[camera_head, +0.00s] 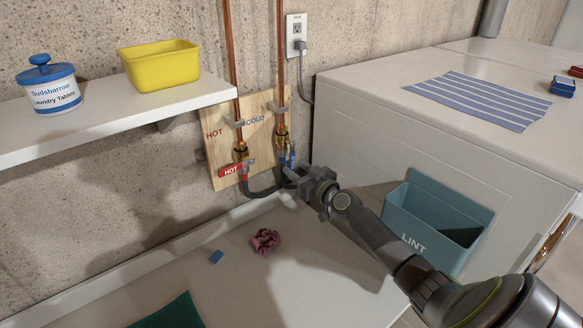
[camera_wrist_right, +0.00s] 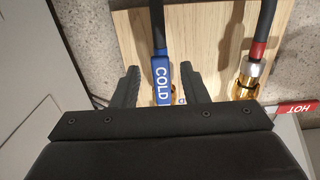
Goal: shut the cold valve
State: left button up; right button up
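The cold valve's blue lever (camera_head: 292,158) is on the wooden board at the back wall, and it runs in line with its copper pipe. In the right wrist view the lever (camera_wrist_right: 162,80), marked COLD, lies between my right gripper's two fingers, with a gap visible on each side. My right gripper (camera_head: 294,175) is open around the lever and hides part of the valve in the head view. The red HOT lever (camera_head: 231,170) is turned sideways across its pipe; its end also shows in the right wrist view (camera_wrist_right: 297,108). My left gripper is not in view.
Dark hoses (camera_head: 262,191) hang below the valves. A shelf (camera_head: 110,124) with a yellow bin (camera_head: 160,66) and a tablet tub (camera_head: 50,86) is on the left. A teal lint bin (camera_head: 436,222) is on the white machine at right. A crumpled cloth (camera_head: 265,241) lies below.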

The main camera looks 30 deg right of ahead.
aim_at(293, 166)
jog(key=shift+w+a, duration=0.15)
jog(key=shift+w, duration=1.35)
jog(key=shift+s, duration=0.1)
grip_shut()
